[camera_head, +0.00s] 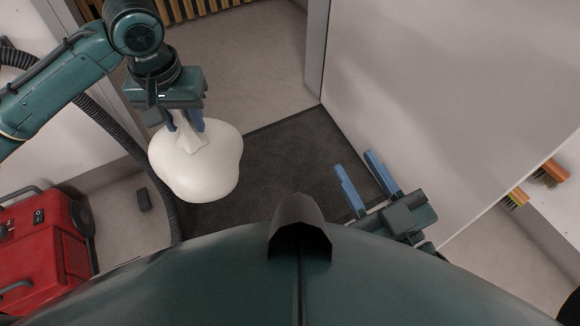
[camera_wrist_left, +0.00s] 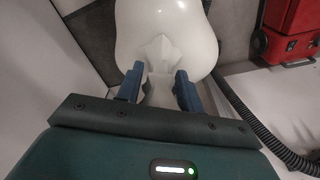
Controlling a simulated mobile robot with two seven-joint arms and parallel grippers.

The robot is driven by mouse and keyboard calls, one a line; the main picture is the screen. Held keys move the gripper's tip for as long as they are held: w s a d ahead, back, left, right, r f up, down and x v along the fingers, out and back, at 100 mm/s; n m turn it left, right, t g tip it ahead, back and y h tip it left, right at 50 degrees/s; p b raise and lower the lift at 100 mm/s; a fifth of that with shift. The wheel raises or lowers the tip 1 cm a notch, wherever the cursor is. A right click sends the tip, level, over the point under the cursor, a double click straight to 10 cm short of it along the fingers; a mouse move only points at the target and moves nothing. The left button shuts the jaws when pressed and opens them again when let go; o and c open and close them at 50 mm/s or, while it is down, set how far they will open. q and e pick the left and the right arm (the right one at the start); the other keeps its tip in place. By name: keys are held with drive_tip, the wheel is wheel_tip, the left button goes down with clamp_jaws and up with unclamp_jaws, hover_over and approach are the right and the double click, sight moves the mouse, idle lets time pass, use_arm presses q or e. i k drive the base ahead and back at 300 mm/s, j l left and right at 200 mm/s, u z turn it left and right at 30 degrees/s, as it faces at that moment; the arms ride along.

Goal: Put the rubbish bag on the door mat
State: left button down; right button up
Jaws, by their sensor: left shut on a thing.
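The rubbish bag (camera_head: 196,168) is white and rounded, with a gathered neck at its top. My left gripper (camera_head: 186,124) is shut on that neck from above. In the left wrist view the bag (camera_wrist_left: 190,30) hangs beyond the fingers (camera_wrist_left: 159,88), with its neck between them. The door mat (camera_head: 285,158) is a dark grey rectangle on the floor. In the head view the bag overlaps the mat's left part; I cannot tell whether it touches the mat. My right gripper (camera_head: 360,178) is open and empty, over the mat's right edge.
A red machine (camera_head: 45,245) with a black ribbed hose (camera_head: 128,150) stands at the left. A small dark object (camera_head: 143,200) lies near it. A pale wall or panel (camera_head: 440,90) borders the mat on the right, with brushes (camera_head: 550,173) beyond. Bare floor (camera_head: 245,65) lies behind the mat.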

sight(277, 187)
drive_tip(key=i+l, duration=0.4)
drive_tip(key=i, duration=0.2)
drive_tip(key=i+l, duration=0.4)
drive_tip(key=i, duration=0.15)
